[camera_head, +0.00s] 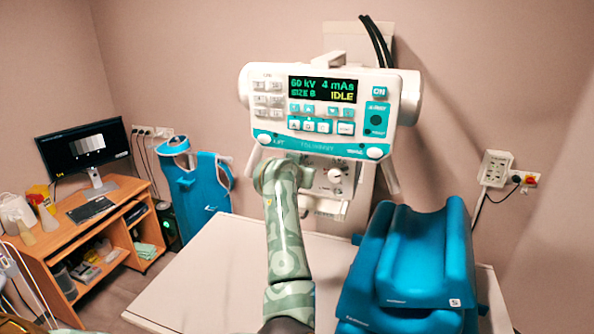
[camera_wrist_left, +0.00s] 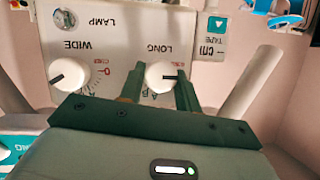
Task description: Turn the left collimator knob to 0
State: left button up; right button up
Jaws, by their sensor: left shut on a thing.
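The left collimator knob is the white LONG knob (camera_wrist_left: 160,77), seen upside down in the left wrist view. Its dark pointer line points to the picture's right. Its printed scale is partly covered by my left gripper (camera_wrist_left: 159,80), whose two dark green fingers are shut on the knob from either side. The white WIDE knob (camera_wrist_left: 70,76) stands beside it, pointer toward the picture's left, with a red 0 near its scale. In the head view my left gripper (camera_head: 277,176) is against the collimator front and hides the LONG knob; the WIDE knob (camera_head: 335,175) shows to its right.
Above the gripper hangs the control panel (camera_head: 335,112), its display reading 60 kV, 4 mAs, IDLE. Blue cushions (camera_head: 425,255) lie on the pale table (camera_head: 215,270) at the right. A desk with a monitor (camera_head: 85,145) and a blue apron (camera_head: 200,190) stand left.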

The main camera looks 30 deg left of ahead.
dwell(0.5)
pick_arm(q)
jog(key=o, duration=1)
jog(key=shift+f, duration=0.1)
